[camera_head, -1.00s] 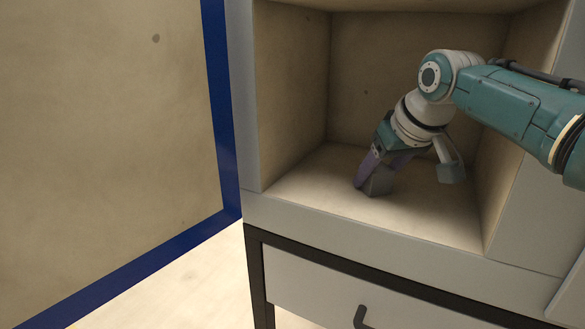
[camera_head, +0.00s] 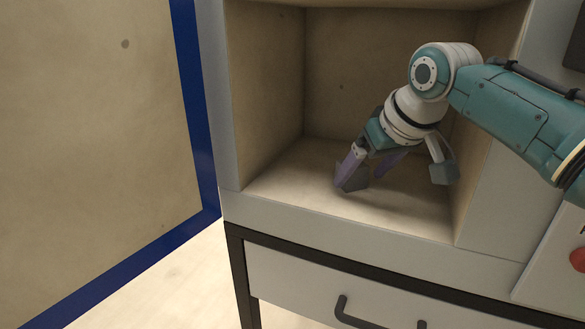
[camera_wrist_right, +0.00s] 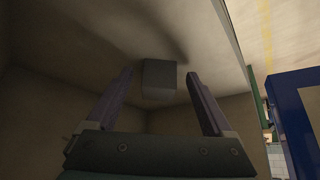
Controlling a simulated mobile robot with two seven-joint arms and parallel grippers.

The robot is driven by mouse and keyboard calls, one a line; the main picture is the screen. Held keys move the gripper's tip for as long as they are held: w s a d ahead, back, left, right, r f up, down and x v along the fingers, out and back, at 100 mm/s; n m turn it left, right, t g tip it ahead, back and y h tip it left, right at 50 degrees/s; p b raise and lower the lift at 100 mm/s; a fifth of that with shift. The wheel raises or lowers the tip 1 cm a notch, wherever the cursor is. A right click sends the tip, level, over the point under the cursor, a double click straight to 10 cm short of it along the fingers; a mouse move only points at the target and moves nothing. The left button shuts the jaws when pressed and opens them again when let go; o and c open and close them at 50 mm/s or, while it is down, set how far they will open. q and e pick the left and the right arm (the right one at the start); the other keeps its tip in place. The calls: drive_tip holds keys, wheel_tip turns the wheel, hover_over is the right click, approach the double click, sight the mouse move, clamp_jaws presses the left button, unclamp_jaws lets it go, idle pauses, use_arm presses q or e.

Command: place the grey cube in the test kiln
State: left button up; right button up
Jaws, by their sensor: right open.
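The small grey cube (camera_head: 357,180) sits on the floor of the test kiln (camera_head: 330,215), towards its front. In the head view a finger partly covers it. My right gripper (camera_head: 366,170) reaches into the kiln from the right, tilted down over the cube. Its purple fingers are spread. In the right wrist view the cube (camera_wrist_right: 159,78) shows between the fingertips of the right gripper (camera_wrist_right: 160,75), with a visible gap on each side. My left gripper is in neither view.
A blue-framed panel (camera_head: 198,130) stands left of the kiln opening. Below is a drawer front with a dark handle (camera_head: 352,315). A red button (camera_head: 578,260) shows at the right edge.

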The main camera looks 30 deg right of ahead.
drive_tip(key=s, duration=0.2)
drive_tip(key=s+p, duration=0.1)
drive_tip(key=s, duration=0.5)
drive_tip(key=shift+s+a+p, duration=0.25)
drive_tip(key=shift+a+p, duration=0.05)
drive_tip(key=shift+s, duration=0.4)
